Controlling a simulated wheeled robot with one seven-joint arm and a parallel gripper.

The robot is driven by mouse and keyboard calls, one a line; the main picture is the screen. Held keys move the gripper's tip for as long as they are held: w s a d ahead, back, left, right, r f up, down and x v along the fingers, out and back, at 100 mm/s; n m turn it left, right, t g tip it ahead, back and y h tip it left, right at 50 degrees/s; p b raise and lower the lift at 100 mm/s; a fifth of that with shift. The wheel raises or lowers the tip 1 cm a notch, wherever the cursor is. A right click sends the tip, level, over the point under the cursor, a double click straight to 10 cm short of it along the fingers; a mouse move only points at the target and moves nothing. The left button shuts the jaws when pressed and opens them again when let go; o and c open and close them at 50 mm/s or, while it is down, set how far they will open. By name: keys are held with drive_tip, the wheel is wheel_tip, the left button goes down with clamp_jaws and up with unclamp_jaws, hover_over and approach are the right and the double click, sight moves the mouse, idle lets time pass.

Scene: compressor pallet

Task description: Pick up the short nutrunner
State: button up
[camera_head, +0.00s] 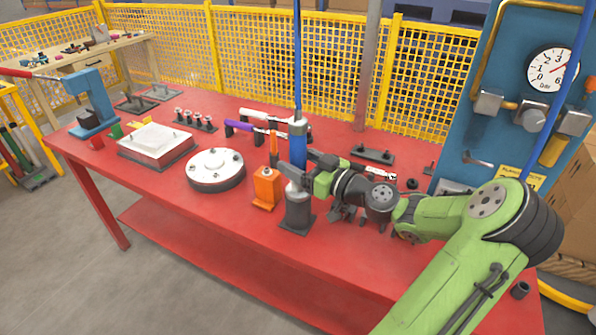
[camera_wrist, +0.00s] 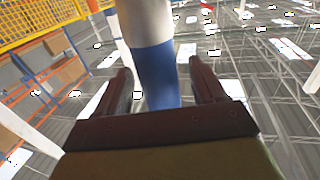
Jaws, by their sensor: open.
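A blue upright cylindrical tool (camera_head: 298,150) with a grey upper end hangs on a blue line over the red table, above a dark grey holder (camera_head: 297,212); I take it for the short nutrunner. My gripper (camera_head: 298,168) is at its lower part, coming from the right. In the wrist view the tool's blue part (camera_wrist: 157,75) stands between the two open fingers of my gripper (camera_wrist: 160,85), with gaps showing on both sides. The fingers and wrist hide the tool's lower end, so I cannot tell whether it touches the holder.
An orange holder (camera_head: 265,190) with an orange-handled tool stands close left. Purple and white-handled tools (camera_head: 240,128) lie on a rack behind. A round grey cover (camera_head: 215,168) and a square pale block (camera_head: 155,142) sit further left. A blue gauge panel (camera_head: 520,95) stands right.

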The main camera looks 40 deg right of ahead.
drive_tip(key=shift+w+a+f, duration=0.1)
drive_tip(key=shift+w, duration=1.05)
clamp_jaws()
